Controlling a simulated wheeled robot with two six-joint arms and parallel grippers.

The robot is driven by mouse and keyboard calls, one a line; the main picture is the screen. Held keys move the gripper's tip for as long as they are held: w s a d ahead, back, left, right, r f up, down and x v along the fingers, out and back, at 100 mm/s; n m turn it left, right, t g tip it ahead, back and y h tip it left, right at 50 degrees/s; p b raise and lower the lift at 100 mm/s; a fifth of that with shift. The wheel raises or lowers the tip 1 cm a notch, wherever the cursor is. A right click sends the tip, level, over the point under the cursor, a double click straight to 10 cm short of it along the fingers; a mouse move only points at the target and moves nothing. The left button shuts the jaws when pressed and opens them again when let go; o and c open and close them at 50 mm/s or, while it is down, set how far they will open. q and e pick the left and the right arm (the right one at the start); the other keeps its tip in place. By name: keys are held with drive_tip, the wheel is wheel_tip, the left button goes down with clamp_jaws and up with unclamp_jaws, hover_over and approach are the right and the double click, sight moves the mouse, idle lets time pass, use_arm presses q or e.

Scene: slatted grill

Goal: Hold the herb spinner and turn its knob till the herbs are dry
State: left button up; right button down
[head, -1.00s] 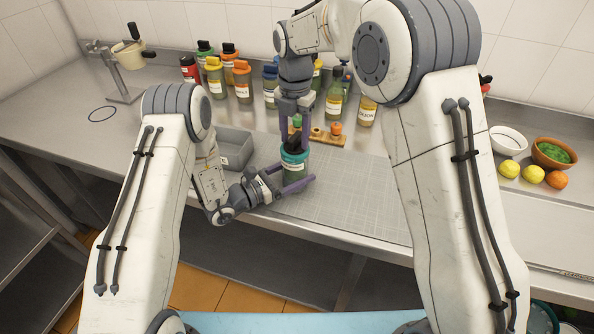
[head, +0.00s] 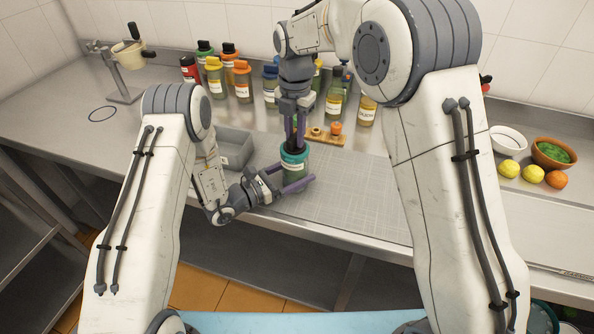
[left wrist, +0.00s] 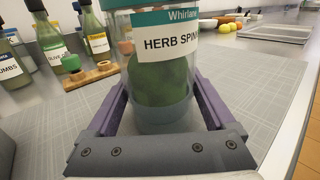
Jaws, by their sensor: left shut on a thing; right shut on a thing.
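The herb spinner (head: 294,164) is a clear jar with a teal lid and a label, standing upright on the grey mat. In the left wrist view, green herbs show inside the spinner (left wrist: 160,75), above a grey-blue base; its top is cut off. My left gripper (head: 298,184) is shut around the jar from the side; its purple fingers (left wrist: 160,115) flank the jar low down. My right gripper (head: 295,146) points straight down over the lid and is shut on the knob. The knob is mostly hidden between its fingers.
A grey tray (head: 234,146) stands just left of the spinner. A wooden rack (head: 325,137) with small jars is behind it, and several bottles line the wall. Lemons (head: 533,173) and a bowl of greens (head: 553,152) are at the right. The mat's right part is clear.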

sight(295, 136)
drive_tip(key=m, duration=0.1)
drive_tip(key=f+m, duration=0.1)
drive_tip(key=shift+s+a+m, duration=0.1)
drive_tip(key=shift+s+m, duration=0.05)
drive_tip(key=shift+m, duration=2.05)
drive_tip(key=shift+a+m, duration=0.1)
drive_tip(key=shift+m, duration=3)
drive_tip(key=c, duration=0.7)
unclamp_jaws()
drive_tip(key=shift+r, duration=3.25)
